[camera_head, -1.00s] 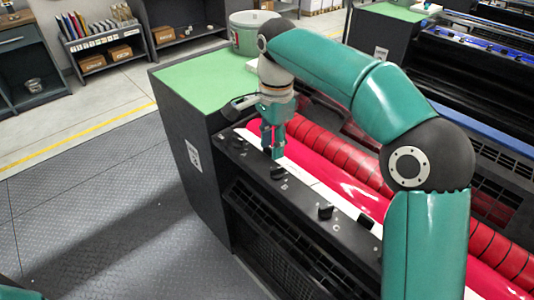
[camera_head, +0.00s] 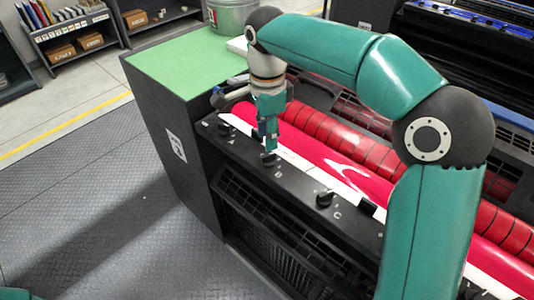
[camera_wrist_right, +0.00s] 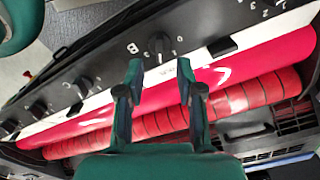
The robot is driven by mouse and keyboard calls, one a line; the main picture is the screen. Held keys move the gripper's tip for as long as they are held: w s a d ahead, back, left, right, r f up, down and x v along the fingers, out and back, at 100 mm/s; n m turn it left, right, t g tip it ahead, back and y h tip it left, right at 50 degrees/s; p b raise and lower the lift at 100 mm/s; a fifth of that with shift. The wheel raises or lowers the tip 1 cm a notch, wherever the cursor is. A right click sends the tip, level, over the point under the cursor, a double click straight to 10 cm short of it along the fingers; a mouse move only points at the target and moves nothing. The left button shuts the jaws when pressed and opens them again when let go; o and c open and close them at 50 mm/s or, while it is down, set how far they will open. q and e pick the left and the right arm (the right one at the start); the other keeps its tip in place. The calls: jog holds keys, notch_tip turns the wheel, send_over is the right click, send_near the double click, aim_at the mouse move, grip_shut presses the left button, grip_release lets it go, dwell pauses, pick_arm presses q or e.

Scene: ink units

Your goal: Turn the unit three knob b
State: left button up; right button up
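The knob marked B (camera_head: 268,160) is a black knob on the dark panel (camera_head: 290,184) along the front of the red-inked unit. In the right wrist view, knob B (camera_wrist_right: 160,46) stands beside the letter B, with small digits around it. My right gripper (camera_head: 270,147) points down just above this knob and partly hides it. In the wrist view, my right gripper (camera_wrist_right: 160,74) has its two fingers apart, with the knob showing between and beyond the tips. I cannot tell whether they touch it. My left gripper is not in view.
Knob C (camera_head: 325,198) sits further right on the panel, and another knob (camera_head: 224,128) sits to the left. Red rollers (camera_head: 334,144) run behind the panel. A green-topped cabinet (camera_head: 190,70) stands at the left with a metal bucket (camera_head: 232,16). The floor in front is clear.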

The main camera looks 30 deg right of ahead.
aim_at(267, 155)
notch_tip(267, 155, down, 6)
jog(key=shift+r, duration=0.1)
jog(key=shift+c, duration=0.3)
grip_shut()
